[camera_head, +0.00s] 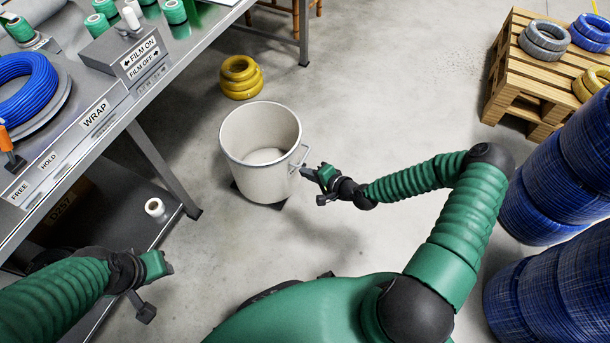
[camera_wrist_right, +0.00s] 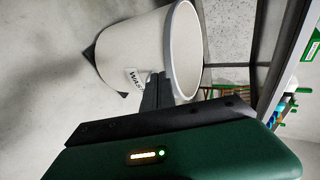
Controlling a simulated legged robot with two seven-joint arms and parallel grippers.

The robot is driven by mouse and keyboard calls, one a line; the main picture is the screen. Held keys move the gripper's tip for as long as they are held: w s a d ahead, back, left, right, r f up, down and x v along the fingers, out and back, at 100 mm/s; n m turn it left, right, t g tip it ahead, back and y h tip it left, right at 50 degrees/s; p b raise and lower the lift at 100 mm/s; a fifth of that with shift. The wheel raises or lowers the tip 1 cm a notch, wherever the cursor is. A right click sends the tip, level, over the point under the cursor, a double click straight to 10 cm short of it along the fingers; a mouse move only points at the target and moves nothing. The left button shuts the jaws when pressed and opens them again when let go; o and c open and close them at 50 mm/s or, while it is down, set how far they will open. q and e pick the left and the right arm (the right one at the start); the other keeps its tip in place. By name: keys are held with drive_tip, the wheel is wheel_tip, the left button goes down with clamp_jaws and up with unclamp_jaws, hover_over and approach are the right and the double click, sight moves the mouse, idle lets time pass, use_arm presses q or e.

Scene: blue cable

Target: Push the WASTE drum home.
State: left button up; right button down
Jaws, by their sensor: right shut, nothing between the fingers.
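The WASTE drum (camera_head: 256,180) is a pale, open-topped bin standing upright on the floor, with a handle on its right side. Dark corners show under its base. In the wrist view the drum (camera_wrist_right: 130,45) lies ahead of the fingers, its WASTE label (camera_wrist_right: 133,79) partly hidden behind them. My right gripper (camera_head: 305,172) is shut and empty at the drum's right side, by the handle; its dark fingers (camera_wrist_right: 157,90) overlap the drum wall, and I cannot tell whether they touch. My left gripper (camera_head: 168,266) is at lower left, away from the drum; its fingers are unclear.
A steel bench (camera_head: 112,113) with a blue coil (camera_head: 28,82) and WRAP and FILM signs runs along the left. Yellow coils (camera_head: 241,84) sit behind the drum. A pallet stack (camera_head: 520,85) and blue cable coils (camera_head: 555,170) stand at right. Floor between is clear.

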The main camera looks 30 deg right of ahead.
sight(281, 160)
drive_tip(key=b+x, duration=0.1)
drive_tip(key=x, duration=0.2)
drive_tip(key=b+x, duration=0.1)
drive_tip(key=x, duration=0.2)
drive_tip(key=r+b+x, duration=0.1)
drive_tip(key=b+x, duration=0.1)
drive_tip(key=x, duration=0.1)
drive_tip(key=shift+w+a, duration=0.1)
drive_tip(key=shift+w, duration=0.4)
drive_tip(key=shift+w+a+r, duration=0.15)
drive_tip(key=shift+w+r, duration=0.05)
